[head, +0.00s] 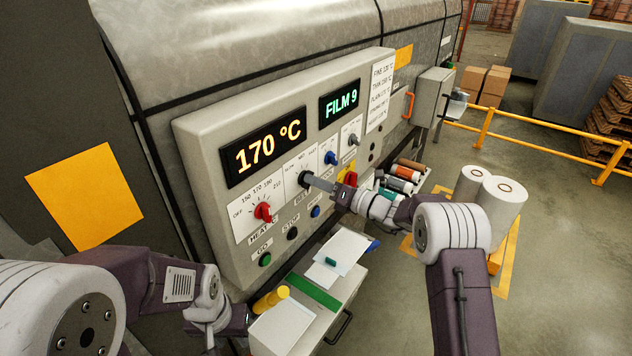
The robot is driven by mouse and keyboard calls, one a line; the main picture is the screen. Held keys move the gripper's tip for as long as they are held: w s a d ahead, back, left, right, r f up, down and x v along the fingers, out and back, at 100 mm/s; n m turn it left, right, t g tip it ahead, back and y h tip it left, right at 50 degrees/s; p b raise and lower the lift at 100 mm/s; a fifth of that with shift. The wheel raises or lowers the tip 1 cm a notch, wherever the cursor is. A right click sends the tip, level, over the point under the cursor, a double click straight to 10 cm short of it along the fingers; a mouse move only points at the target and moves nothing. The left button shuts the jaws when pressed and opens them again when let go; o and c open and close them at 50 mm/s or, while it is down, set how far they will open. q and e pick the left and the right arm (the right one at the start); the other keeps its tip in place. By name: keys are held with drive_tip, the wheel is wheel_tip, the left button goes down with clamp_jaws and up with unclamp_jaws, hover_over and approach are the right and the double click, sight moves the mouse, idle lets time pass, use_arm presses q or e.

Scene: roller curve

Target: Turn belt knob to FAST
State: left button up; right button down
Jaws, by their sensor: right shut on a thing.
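The control panel (205,150) has a row of knobs under two displays reading 170 °C and FILM 9. The belt knob (305,177) is a dark grey knob on the second dial, under small setting words; its label is partly covered and its pointer cannot be made out. My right gripper (318,183) comes in from the right and is shut on the belt knob. My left gripper (240,320) is low at the left, near the small table, away from the panel; its fingers are not clear enough to tell open from shut.
A red heat knob (262,211), blue knob (330,158) and grey knob (352,140) flank the belt knob. Green (265,259), black and blue buttons sit below. A small table (330,296) with papers and a yellow cylinder (270,298) stands in front. Film rolls (497,212) stand right.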

drive_tip(key=shift+r, duration=0.2)
idle(0.4)
drive_tip(key=c, duration=1.4)
unclamp_jaws()
drive_tip(key=shift+w+f, duration=0.1)
drive_tip(key=b+v, duration=0.4)
drive_tip(key=v, duration=0.5)
